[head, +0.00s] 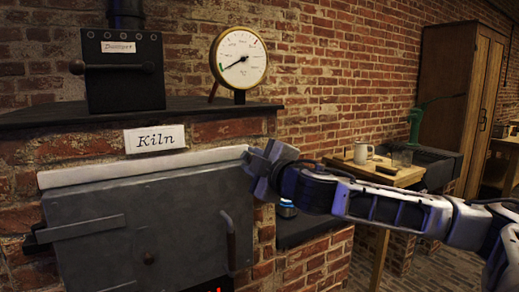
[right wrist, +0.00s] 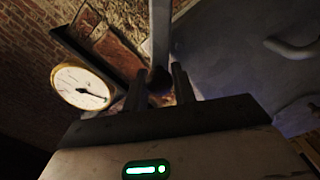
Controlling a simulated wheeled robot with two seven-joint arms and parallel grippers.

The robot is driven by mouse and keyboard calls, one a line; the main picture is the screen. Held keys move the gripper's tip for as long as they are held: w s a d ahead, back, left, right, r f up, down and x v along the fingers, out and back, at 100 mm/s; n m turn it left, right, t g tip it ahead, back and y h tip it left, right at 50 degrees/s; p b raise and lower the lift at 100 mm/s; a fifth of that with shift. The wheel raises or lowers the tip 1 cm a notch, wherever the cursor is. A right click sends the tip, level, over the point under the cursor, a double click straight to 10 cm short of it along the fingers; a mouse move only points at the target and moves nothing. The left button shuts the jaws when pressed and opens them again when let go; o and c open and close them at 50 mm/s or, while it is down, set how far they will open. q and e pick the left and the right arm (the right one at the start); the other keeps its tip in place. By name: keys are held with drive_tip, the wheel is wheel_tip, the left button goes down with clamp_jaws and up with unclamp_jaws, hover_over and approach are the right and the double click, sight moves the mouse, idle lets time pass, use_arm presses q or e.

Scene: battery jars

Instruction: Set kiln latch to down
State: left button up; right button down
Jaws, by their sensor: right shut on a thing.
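The kiln's grey metal door (head: 150,235) fills the lower left of the head view, under a "Kiln" label (head: 155,139). My right gripper (head: 258,168) is at the door's upper right corner, by the end of the pale strip above it. In the right wrist view my right gripper (right wrist: 158,88) has its two fingers around a small dark rounded piece (right wrist: 158,76), which looks like the end of the kiln latch. My left gripper is not in view.
A vertical handle (head: 231,243) stands out from the door's right side. Above the kiln are a round gauge (head: 239,58) and a dark box with a lever (head: 120,67). At right, a wooden table (head: 400,178) holds a white mug (head: 362,153) and a glass.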

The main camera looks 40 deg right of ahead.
drive_tip(key=f+n, duration=0.1)
drive_tip(key=a+f+n, duration=0.1)
drive_tip(key=n, duration=0.1)
drive_tip(key=shift+w+a+f+n+p, duration=0.1)
drive_tip(key=shift+a+f+n+p, duration=0.1)
drive_tip(key=shift+f+n+p, duration=0.1)
drive_tip(key=shift+w+a+f+n, duration=0.1)
drive_tip(key=shift+a+f+n, duration=0.05)
drive_tip(key=shift+f+n, duration=0.85)
drive_tip(key=shift+a+f+n, duration=0.15)
drive_tip(key=shift+f+n, duration=0.45)
drive_tip(key=shift+n, duration=0.7)
drive_tip(key=shift+f, duration=0.15)
drive_tip(key=c, duration=1.1)
unclamp_jaws()
drive_tip(key=shift+c, duration=0.2)
